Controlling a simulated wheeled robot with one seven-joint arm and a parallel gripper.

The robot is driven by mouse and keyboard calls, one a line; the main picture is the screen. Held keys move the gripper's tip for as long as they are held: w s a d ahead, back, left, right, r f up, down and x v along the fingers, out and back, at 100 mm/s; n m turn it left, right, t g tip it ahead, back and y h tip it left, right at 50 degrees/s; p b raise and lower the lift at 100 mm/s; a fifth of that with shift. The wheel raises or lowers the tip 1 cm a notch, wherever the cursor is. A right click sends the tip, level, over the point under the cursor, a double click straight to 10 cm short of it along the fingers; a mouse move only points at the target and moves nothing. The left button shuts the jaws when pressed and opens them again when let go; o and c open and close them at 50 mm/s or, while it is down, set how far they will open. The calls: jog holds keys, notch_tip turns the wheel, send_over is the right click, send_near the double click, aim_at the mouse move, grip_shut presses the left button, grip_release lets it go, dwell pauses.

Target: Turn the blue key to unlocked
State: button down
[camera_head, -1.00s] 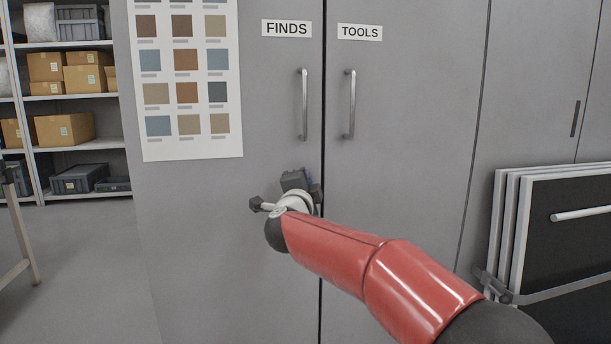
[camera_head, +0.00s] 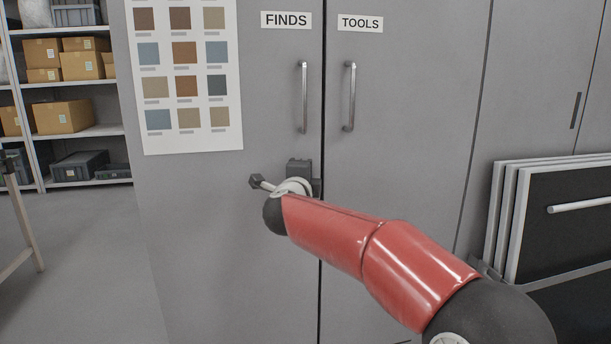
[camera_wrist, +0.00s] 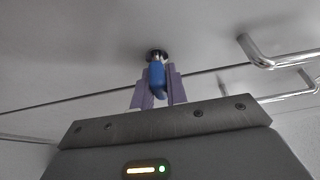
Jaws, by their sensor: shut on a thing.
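The blue key (camera_wrist: 157,78) sits in a dark round lock (camera_wrist: 157,55) on the grey cabinet door, seen in the wrist view. My gripper (camera_wrist: 157,92) is shut on the key, with one purple-grey finger on each side of it. In the head view my gripper (camera_head: 299,168) is at the FINDS door, below its handle and beside the seam between the doors. The key and lock are hidden there behind my gripper and wrist. I cannot read any lock marking in either view.
The FINDS handle (camera_head: 304,97) and TOOLS handle (camera_head: 349,97) stand out above my gripper. A colour chart (camera_head: 186,75) hangs on the left. Framed boards (camera_head: 560,225) lean at the right. Shelves with boxes (camera_head: 63,117) stand at the far left, with open floor before them.

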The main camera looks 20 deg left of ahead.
jog(key=shift+f, duration=0.1)
jog(key=c, duration=1.4)
grip_release()
jog(key=s+d+b, duration=0.1)
jog(key=s, duration=0.6)
jog(key=shift+s, duration=0.35)
jog(key=shift+d, duration=0.1)
